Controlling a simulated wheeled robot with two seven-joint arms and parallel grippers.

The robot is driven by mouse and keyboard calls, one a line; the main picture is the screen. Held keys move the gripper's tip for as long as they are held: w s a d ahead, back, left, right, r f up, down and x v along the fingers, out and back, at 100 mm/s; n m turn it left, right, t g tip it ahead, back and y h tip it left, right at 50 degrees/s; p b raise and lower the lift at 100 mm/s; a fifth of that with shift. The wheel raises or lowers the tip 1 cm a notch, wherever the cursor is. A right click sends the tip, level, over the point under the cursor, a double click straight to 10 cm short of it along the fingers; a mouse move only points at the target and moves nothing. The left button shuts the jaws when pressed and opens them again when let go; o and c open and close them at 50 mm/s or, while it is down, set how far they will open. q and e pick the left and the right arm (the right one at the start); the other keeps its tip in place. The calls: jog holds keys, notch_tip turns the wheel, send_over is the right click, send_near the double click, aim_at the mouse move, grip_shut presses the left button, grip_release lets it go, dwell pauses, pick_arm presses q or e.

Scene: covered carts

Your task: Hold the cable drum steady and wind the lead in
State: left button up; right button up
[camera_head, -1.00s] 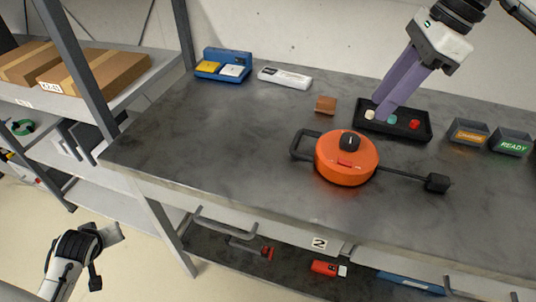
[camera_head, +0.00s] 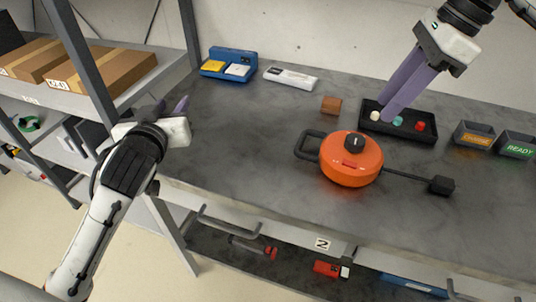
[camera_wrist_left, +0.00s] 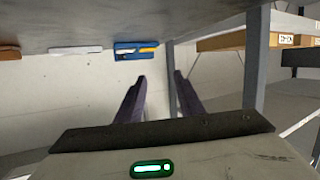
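The orange cable drum (camera_head: 351,164) lies flat on the grey worktop, with a dark knob (camera_head: 354,142) on top and a black loop handle (camera_head: 308,147) on its left. Its black lead (camera_head: 405,177) runs out to the right to a black plug (camera_head: 441,185) on the worktop. My left gripper (camera_head: 172,108) is at the worktop's left end, well apart from the drum; the left wrist view shows its purple fingers (camera_wrist_left: 158,98) spread with nothing between. My right gripper (camera_head: 388,112) points down over the black tray behind the drum; whether its fingers are parted is unclear.
The black tray (camera_head: 400,130) holds small white, teal and red pieces. A brown block (camera_head: 331,105), white bar (camera_head: 290,79) and blue holder (camera_head: 228,65) stand at the back. A shelf post (camera_head: 92,75) rises at left.

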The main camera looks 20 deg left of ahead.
aim_at(300, 141)
pick_arm(q)
jog(key=d+f+m+h, duration=0.1)
jog(key=d, duration=0.4)
jog(key=d+m+h, duration=0.1)
jog(key=d+h, duration=0.1)
jog(key=d, duration=0.3)
jog(key=s+d+f+h, duration=0.1)
jog(key=d, duration=0.4)
jog(key=shift+d+f+m, duration=0.3)
jog(key=shift+d+m, duration=0.05)
jog(key=shift+m, duration=0.05)
jog(key=d+h, duration=0.1)
jog(key=d, duration=0.2)
jog(key=s+d+m+h, duration=0.1)
jog(key=d, duration=0.3)
jog(key=s+d+f+h, duration=0.1)
jog(key=d, duration=0.2)
jog(key=shift+s+d+g, duration=0.2)
jog(key=shift+g, duration=0.2)
jog(key=x, duration=1)
jog(key=shift+d, duration=0.15)
grip_shut()
